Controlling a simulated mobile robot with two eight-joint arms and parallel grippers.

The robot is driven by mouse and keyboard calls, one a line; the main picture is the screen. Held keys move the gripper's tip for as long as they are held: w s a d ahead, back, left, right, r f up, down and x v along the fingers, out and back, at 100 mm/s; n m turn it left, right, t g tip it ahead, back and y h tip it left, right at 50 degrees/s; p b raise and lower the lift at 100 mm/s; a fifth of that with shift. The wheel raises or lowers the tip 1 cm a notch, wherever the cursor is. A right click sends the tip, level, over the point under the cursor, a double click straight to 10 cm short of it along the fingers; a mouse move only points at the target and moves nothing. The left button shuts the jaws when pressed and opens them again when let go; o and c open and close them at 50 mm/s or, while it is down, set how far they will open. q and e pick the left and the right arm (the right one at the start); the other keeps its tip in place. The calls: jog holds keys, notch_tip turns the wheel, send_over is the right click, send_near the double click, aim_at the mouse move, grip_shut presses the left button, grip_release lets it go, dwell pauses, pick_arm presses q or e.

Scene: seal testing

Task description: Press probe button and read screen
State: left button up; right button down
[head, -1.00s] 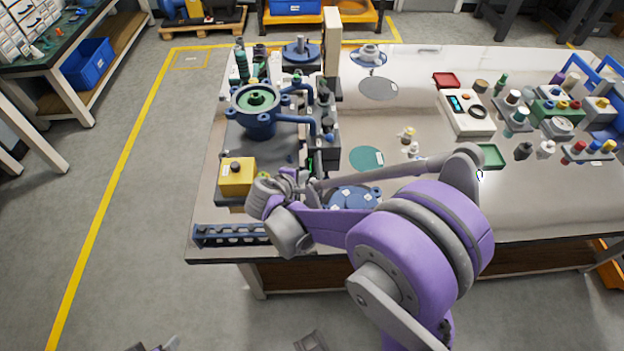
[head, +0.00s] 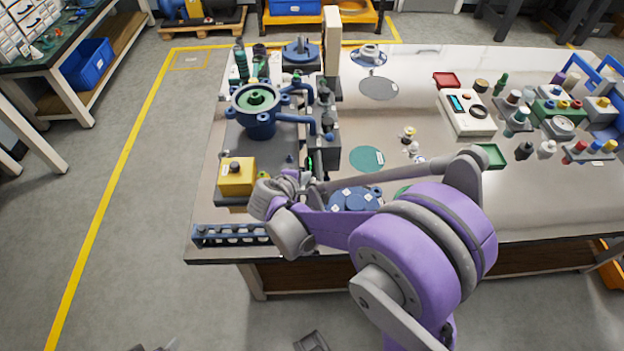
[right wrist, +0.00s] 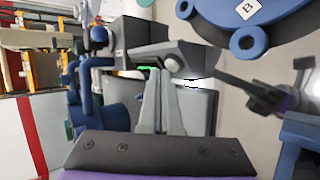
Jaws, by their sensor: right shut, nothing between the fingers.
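My right gripper (head: 308,180) is over the near left part of the bench, beside the yellow box. In the right wrist view its two fingers (right wrist: 158,78) are shut and empty. Their tips are close to a small grey device (right wrist: 172,58) with a lit green strip at its left edge; I cannot tell if they touch it. No probe button can be made out for certain. A white instrument (head: 480,124) with a small lit screen (head: 457,103) and a black ring stands far to the right; its reading is too small to read.
A blue valve body (head: 259,124) stands behind my right gripper. The yellow box (head: 237,178) is to its left, a blue rack (head: 232,236) at the near edge. Blue flanged parts (head: 353,199) lie to its right.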

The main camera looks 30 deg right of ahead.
jog(key=shift+s+d+f, duration=0.15)
jog(key=shift+d+f, duration=0.1)
dwell(0.4)
jog(key=shift+r, duration=0.1)
jog(key=shift+w+a+r, duration=0.35)
jog(key=shift+a+r, duration=0.15)
dwell(0.4)
jog(key=shift+w+a+r+p, duration=0.3)
jog(key=shift+a+r+p, duration=0.2)
jog(key=shift+r, duration=0.1)
jog(key=shift+w+a+r+p, duration=0.25)
jog(key=shift+a+r+p, duration=0.2)
jog(key=shift+r, duration=0.2)
jog(key=shift+w+a+r+p, duration=0.3)
jog(key=shift+a+r+p, duration=0.2)
jog(key=shift+r, duration=0.1)
